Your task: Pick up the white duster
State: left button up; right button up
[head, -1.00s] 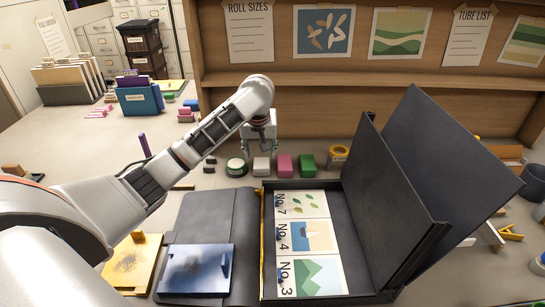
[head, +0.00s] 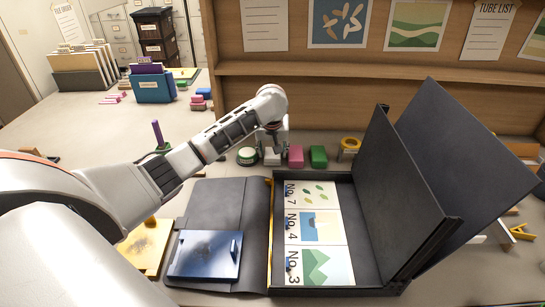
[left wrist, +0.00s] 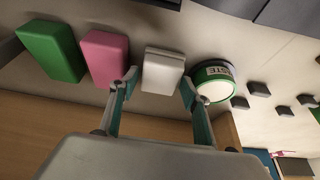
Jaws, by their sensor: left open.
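The white duster (head: 271,158) is a small pale block standing on the desk in a row at the back, partly hidden by my left gripper in the head view. My left gripper (head: 272,148) is open and reaches down at it from above. In the left wrist view the white duster (left wrist: 163,68) shows between the two fingertips of my left gripper (left wrist: 159,86), one on each side. I cannot tell whether the fingers touch it. My right gripper is not in view.
A pink block (left wrist: 105,58) and a green block (left wrist: 53,50) stand on one side of the duster, a round paste tin (left wrist: 213,82) close on the other. An open black box (head: 355,270) with cards lies in front. The wooden back panel (head: 390,105) rises behind.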

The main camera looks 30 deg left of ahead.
aim_at(272, 153)
pick_arm(q)
jog(key=c, duration=0.9)
jog(key=shift+r, duration=0.1)
notch_tip(272, 153, up, 20)
jog(key=shift+f, duration=0.1)
